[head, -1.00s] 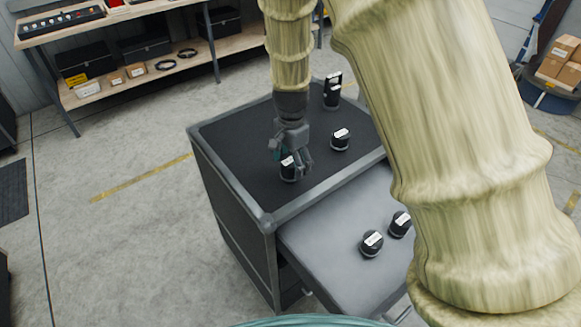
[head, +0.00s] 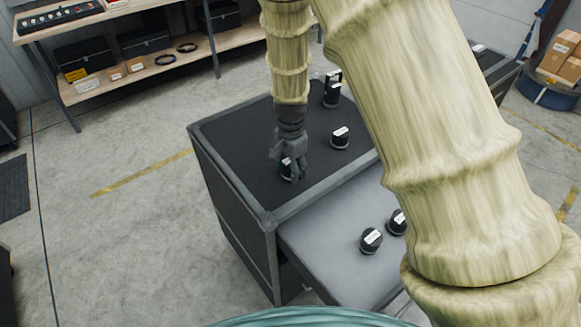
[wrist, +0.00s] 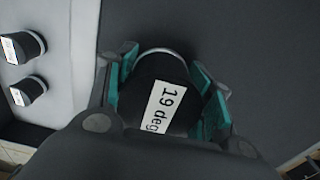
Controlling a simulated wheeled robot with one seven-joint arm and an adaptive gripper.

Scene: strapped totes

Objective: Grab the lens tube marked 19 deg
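The lens tube marked 19 deg (wrist: 160,95) is a short black cylinder with a white label and a pale rim. In the wrist view it sits between the teal pads of my gripper (wrist: 166,85), and the label is readable. My gripper looks open, with a pad on each side and narrow gaps to the tube. In the head view my gripper (head: 288,172) is low over the dark top of the cabinet (head: 235,150). It hides most of the same tube (head: 286,165), which stands near the left front of that top.
Another black tube (head: 340,138) and a taller black item (head: 332,92) stand behind on the cabinet top. Two similar tubes (head: 371,240) (head: 397,222) stand on the lower grey surface (head: 325,245) in front. A shelf (head: 140,75) is at the back left.

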